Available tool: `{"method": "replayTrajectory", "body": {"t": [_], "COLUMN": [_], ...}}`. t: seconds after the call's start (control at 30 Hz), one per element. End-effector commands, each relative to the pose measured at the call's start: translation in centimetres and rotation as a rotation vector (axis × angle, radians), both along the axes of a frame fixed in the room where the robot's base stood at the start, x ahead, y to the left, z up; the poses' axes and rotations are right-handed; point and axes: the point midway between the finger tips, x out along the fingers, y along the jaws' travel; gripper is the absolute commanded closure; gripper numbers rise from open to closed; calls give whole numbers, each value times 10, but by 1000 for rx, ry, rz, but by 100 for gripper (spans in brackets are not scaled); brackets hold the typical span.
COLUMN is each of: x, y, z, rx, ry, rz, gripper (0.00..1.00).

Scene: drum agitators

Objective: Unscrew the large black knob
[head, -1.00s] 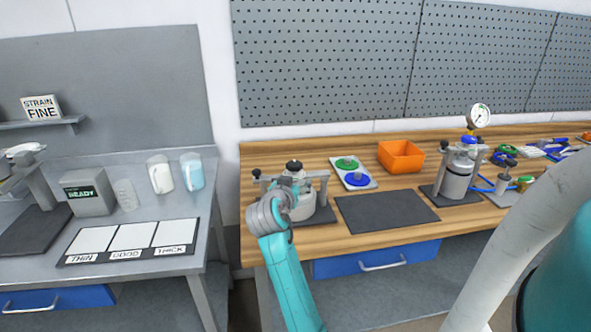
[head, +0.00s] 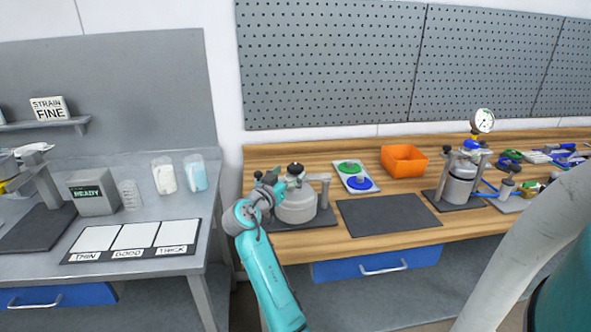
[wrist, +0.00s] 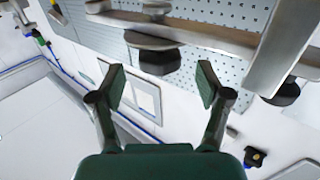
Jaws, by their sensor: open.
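A grey lidded pot (head: 296,206) stands in a clamp frame on the wooden bench in the head view. A black knob (head: 295,168) sits at the top centre of the frame, and a smaller dark knob (head: 257,174) is at its left. My gripper (wrist: 161,83) is open and empty in the wrist view. A wide black knob (wrist: 160,61) on a metal bar lies just beyond the gap between the fingertips, apart from both pads. Another black knob (wrist: 283,92) is off to the right. In the head view my wrist hides the pot's left side.
A dark mat (head: 388,214) lies right of the pot. Behind it are a tray with green and blue discs (head: 356,177) and an orange bin (head: 404,161). A second vessel with a gauge (head: 460,180) stands farther right. A grey table (head: 130,215) is at the left.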

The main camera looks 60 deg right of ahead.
Motion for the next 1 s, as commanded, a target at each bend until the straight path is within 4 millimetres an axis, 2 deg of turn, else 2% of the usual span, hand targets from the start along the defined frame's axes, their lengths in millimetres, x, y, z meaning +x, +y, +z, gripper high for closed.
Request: {"method": "replayTrajectory", "body": {"t": [0.1,0.3,0.67,0.77,0.9,0.93,1.0], "x": [0,2,2,2,2,2,2], "y": [-20,-38,-42,-42,-42,-42,-42], "z": [0,0,0,0,0,0,0], "rx": [1,1,1,1,1,1,1], "ry": [0,0,0,0,0,0,0], "rz": [-2,-1,1,1,0,0,0], "gripper": [24,24,24,46,81,85,85]}}
